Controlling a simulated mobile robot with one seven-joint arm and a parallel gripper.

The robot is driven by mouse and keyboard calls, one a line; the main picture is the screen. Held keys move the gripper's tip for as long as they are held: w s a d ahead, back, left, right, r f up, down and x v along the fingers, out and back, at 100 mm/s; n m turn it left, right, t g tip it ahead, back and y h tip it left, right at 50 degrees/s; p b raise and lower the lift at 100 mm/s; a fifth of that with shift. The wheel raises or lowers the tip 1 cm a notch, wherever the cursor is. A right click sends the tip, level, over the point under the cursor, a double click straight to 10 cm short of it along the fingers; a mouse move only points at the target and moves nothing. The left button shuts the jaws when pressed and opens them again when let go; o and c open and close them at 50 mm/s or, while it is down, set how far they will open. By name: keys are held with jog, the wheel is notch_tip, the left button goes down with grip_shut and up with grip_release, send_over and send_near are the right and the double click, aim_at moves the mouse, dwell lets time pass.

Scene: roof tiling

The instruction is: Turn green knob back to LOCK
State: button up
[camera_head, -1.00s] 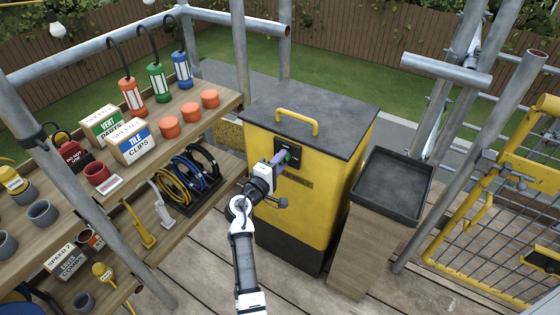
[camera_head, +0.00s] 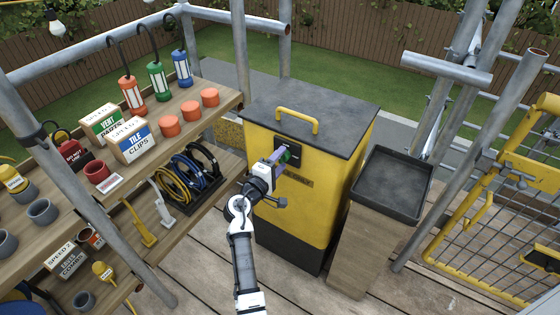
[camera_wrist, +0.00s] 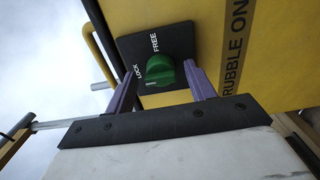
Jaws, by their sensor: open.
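The green knob (camera_wrist: 160,72) sits on a black plate (camera_wrist: 178,42) marked LOCK and FREE, on the front of a yellow bin (camera_head: 345,190). The wrist view shows the word LOCK left of the knob and FREE above it. I cannot tell exactly which word the knob points at. My gripper (camera_wrist: 163,80) is open, with one purple finger on each side of the knob and a visible gap to it. In the head view, my gripper (camera_head: 279,157) is at the plate, and the knob (camera_head: 286,157) is partly hidden by a finger.
The bin has a dark lid (camera_head: 345,120) with a yellow handle (camera_head: 297,115). A wooden shelf (camera_head: 215,205) with cables and tools stands close on the left. A black tray (camera_head: 393,184) on a wooden stand is close on the right.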

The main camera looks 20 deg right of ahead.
jog(key=b+v, duration=0.3)
jog(key=v, duration=1)
jog(key=shift+a, duration=0.15)
